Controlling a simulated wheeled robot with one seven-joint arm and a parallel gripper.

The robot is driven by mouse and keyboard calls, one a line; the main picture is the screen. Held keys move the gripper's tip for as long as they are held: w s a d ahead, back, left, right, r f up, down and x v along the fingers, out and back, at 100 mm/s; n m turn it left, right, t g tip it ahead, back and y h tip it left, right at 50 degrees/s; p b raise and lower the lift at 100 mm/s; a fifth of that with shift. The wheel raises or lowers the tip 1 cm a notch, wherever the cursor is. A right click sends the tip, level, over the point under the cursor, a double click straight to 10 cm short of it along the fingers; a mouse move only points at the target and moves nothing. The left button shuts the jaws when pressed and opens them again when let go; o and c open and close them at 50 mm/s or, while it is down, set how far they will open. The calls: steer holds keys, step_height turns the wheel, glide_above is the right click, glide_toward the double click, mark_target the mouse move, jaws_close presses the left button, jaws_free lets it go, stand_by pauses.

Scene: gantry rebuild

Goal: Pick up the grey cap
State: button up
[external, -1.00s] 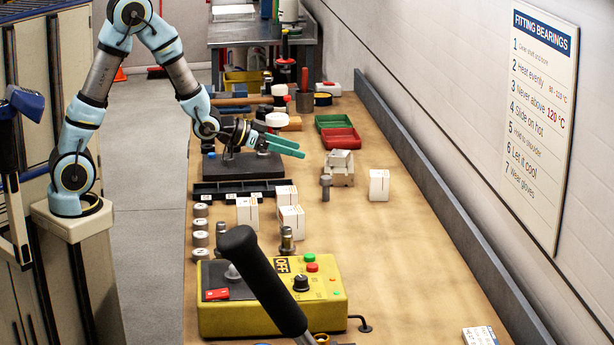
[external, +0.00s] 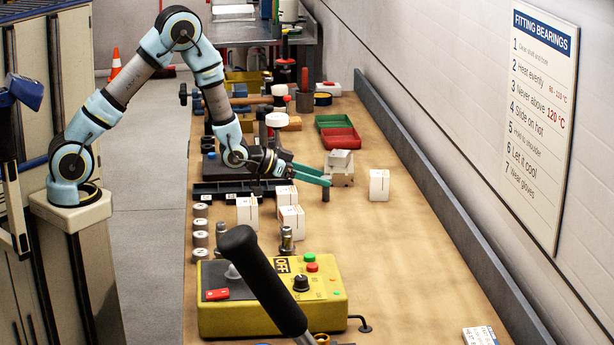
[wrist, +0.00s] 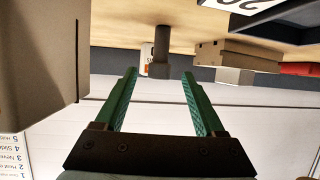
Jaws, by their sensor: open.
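The best match for the grey cap is the wider grey head (wrist: 159,70) of a slim dark grey post, centred between my fingertips in the wrist view. That view appears upside down, with the bench at the top. In the external view the post (external: 326,194) stands on the bench just below my fingertips, its top partly hidden by them. My gripper (external: 327,179) has green fingers, open and level, and it also shows in the wrist view (wrist: 160,75). Nothing is held. I cannot tell whether the head is between the fingers in depth or just beyond them.
White boxes (external: 290,218) stand close on the near side, and another white box (external: 379,185) stands to the right. Pale blocks (external: 341,170) sit just behind the fingertips. A black slotted tray (external: 215,191) lies left.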

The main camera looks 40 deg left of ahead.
steer(key=shift+p+x, duration=0.5)
steer(key=shift+x, duration=1.05)
steer(key=shift+c, duration=0.3)
jaws_close()
